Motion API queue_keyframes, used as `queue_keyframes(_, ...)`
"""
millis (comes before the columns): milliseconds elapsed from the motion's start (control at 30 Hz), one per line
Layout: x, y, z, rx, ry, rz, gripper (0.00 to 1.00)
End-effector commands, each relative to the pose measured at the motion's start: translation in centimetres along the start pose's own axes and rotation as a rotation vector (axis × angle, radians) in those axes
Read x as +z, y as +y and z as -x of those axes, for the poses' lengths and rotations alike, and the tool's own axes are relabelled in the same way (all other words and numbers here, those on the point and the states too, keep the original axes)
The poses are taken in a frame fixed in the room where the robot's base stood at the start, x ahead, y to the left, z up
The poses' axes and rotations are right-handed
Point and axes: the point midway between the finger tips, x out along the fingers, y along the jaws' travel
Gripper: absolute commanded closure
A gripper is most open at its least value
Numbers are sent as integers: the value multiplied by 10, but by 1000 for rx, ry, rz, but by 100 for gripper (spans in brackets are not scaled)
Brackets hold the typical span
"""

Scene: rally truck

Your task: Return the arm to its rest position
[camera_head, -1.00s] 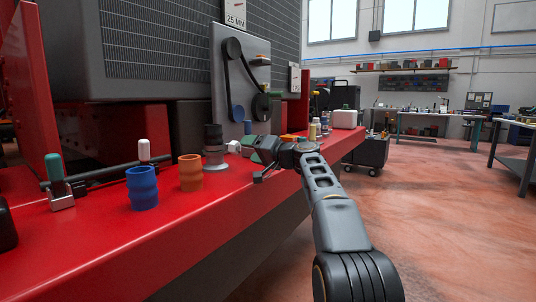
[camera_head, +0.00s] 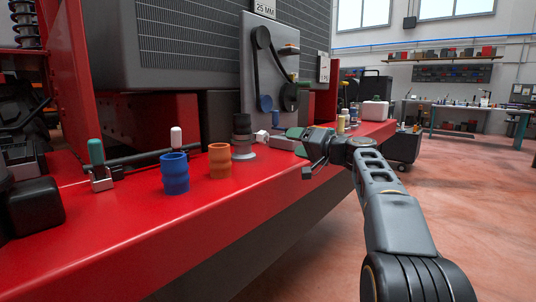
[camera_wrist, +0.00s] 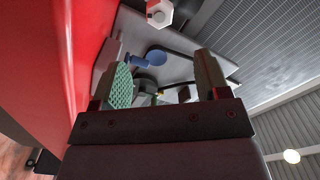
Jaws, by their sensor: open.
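My arm reaches from the lower right of the head view toward the red bench. My gripper (camera_head: 306,152) is at the bench's front edge, to the right of the dark grey cylinder. In the wrist view my gripper (camera_wrist: 160,90) shows two green-padded fingers spread wide apart. I see nothing held between them. Past the fingers are the grey panel (camera_wrist: 185,62), a blue round part (camera_wrist: 156,57) and a white hex-shaped piece (camera_wrist: 159,13).
The red bench (camera_head: 200,215) holds a blue ribbed cup (camera_head: 175,175), an orange cup (camera_head: 219,162), a dark cylinder (camera_head: 242,135) and a green-handled tool (camera_head: 98,165). A grey belt-and-pulley panel (camera_head: 262,75) stands behind.

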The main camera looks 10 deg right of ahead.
Motion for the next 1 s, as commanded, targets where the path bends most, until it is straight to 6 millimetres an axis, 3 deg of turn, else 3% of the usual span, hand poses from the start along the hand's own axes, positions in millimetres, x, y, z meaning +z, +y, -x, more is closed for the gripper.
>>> queue_keyframes(233,5,-33,-3,76,-74,-10,31)
queue_keyframes(467,41,-91,7,299,-275,-16,31)
queue_keyframes(667,78,-134,39,505,-452,22,31)
queue_keyframes(1000,122,-195,124,816,-707,184,31)
